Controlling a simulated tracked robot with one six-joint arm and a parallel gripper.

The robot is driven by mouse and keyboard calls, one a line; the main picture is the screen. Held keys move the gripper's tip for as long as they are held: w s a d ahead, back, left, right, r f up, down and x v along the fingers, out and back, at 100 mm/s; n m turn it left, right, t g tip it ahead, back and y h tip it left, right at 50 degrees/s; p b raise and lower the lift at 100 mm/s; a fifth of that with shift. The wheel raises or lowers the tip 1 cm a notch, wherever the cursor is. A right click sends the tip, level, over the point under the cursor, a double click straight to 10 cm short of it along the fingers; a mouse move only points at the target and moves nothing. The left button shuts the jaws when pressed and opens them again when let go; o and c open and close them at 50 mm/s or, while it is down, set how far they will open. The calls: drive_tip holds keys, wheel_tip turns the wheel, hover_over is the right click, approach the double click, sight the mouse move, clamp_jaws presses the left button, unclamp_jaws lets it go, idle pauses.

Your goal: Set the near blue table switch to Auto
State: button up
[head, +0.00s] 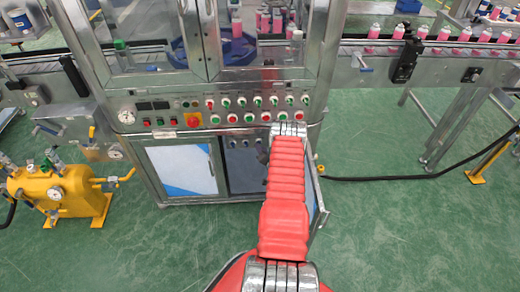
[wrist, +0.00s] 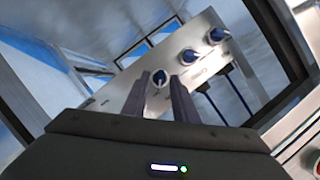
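In the wrist view, a pale switch panel (wrist: 135,95) stands tilted in the picture and carries a row of blue rotary switches. The nearest blue switch (wrist: 160,78) shows between my fingertips; a middle one (wrist: 189,57) and a far one (wrist: 217,35) lie up to the right. My gripper (wrist: 160,82) is open, one dark finger on each side of the nearest switch. I cannot tell whether the fingers touch it. The label print is too blurred to read, so the switch setting is unclear. In the head view my red arm hides the gripper.
The panel sits inside the open lower cabinet (head: 240,165) of the crimping machine. Metal frame edges and dark cables (wrist: 238,90) are close to the gripper. Above are rows of buttons (head: 250,102) and a red emergency button (head: 193,120). A yellow unit (head: 60,190) stands left.

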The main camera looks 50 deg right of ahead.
drive_tip(key=shift+w+d+f, duration=0.15)
drive_tip(key=shift+w+d, duration=0.15)
drive_tip(key=shift+w, duration=0.2)
clamp_jaws()
idle(0.4)
